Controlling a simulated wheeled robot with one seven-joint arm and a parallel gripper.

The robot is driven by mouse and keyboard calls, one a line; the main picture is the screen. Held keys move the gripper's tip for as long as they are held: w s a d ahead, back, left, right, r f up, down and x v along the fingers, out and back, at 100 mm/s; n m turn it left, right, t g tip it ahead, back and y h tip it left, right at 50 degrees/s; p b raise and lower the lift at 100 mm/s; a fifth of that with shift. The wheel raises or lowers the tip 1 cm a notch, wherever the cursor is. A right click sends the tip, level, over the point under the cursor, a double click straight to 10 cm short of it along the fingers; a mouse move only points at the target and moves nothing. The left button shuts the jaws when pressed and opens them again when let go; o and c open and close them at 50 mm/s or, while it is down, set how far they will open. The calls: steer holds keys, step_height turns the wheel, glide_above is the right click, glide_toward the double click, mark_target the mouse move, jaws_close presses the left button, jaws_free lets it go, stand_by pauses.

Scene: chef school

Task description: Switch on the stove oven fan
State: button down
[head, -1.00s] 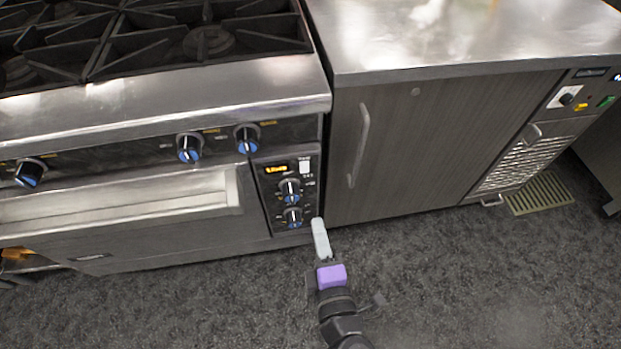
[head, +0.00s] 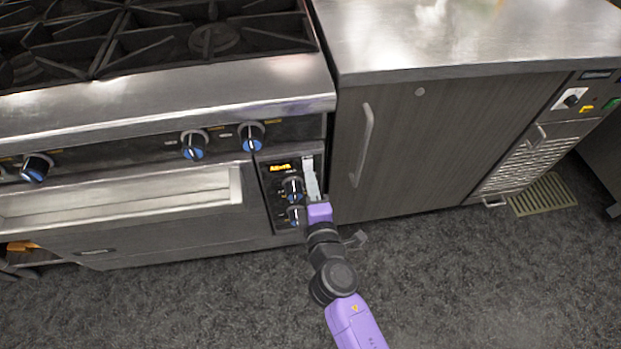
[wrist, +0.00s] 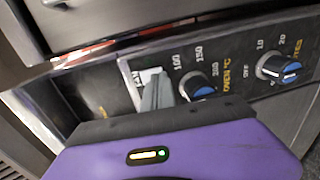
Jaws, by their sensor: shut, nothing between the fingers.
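The stove's small control panel (head: 268,187) sits at the right end of its front, with a lit orange display (head: 280,168). In the wrist view, a white fan switch (wrist: 150,74) with a partly covered label shows at the panel's edge, right behind my fingertips. My gripper (head: 308,164) is shut and empty, its pale fingers over the switch area; it also shows in the wrist view (wrist: 157,80). The fingers hide part of the switch, so I cannot tell its position or whether they touch it.
The oven temperature knob (wrist: 197,88) is close beside my fingers, with the timer knob (wrist: 278,68) further along. A grey cabinet (head: 420,150) stands right of the stove. The dark floor (head: 450,280) in front is clear.

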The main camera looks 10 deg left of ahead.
steer(key=shift+w+a, duration=0.1)
steer(key=shift+w, duration=0.35)
steer(key=shift+w+f, duration=0.15)
stand_by(0.3)
